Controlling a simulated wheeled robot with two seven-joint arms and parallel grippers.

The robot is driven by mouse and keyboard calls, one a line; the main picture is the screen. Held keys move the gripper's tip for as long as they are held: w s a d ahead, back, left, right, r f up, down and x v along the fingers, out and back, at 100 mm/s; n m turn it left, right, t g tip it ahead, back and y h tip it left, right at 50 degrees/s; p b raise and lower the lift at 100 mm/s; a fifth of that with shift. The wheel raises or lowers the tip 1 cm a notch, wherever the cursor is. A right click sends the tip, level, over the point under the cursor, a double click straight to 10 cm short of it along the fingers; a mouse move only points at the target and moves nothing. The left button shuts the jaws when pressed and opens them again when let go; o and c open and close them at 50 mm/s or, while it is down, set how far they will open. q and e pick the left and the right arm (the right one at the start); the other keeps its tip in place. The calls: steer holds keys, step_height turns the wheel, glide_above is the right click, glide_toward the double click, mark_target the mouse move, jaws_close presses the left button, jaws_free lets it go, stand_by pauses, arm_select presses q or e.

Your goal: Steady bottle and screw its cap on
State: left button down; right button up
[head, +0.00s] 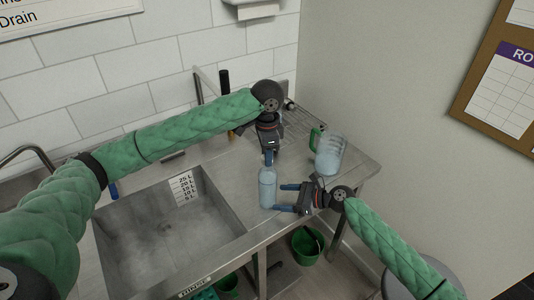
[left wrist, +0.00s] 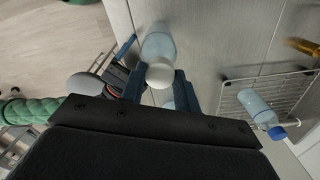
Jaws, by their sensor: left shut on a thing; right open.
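A clear bluish bottle (head: 267,190) stands upright on the steel counter, right of the sink. It also shows in the left wrist view (left wrist: 158,44). My left gripper (head: 268,158) is directly above the bottle, pointing down. In the left wrist view a white cap (left wrist: 160,74) sits between its blue fingers, which are shut on it. The cap is over the bottle's mouth; I cannot tell whether it touches the neck. My right gripper (head: 281,198) is open, its fingers pointing left at the bottle's right side, with no clear grip on it.
The sink basin (head: 165,235) lies left of the bottle. A clear jug (head: 330,155) with a green handle stands at right on the counter. A wire rack (left wrist: 296,88) holds another bottle with a blue cap (left wrist: 277,133). A green bucket (head: 307,246) is on the floor.

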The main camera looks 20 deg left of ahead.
mark_target(271, 197)
arm_select(q)
steer(key=shift+s+d, duration=0.1)
steer(key=shift+d, duration=0.1)
arm_select(e)
steer(key=x, duration=0.3)
steer(key=shift+s+r, duration=0.1)
steer(key=shift+r, duration=0.05)
steer(key=shift+a+f, duration=0.35)
steer(key=shift+a, duration=0.25)
arm_select(q)
steer(key=shift+r, duration=0.1)
arm_select(e)
steer(key=shift+a+f, duration=0.1)
steer(key=shift+a, duration=0.3)
jaws_close()
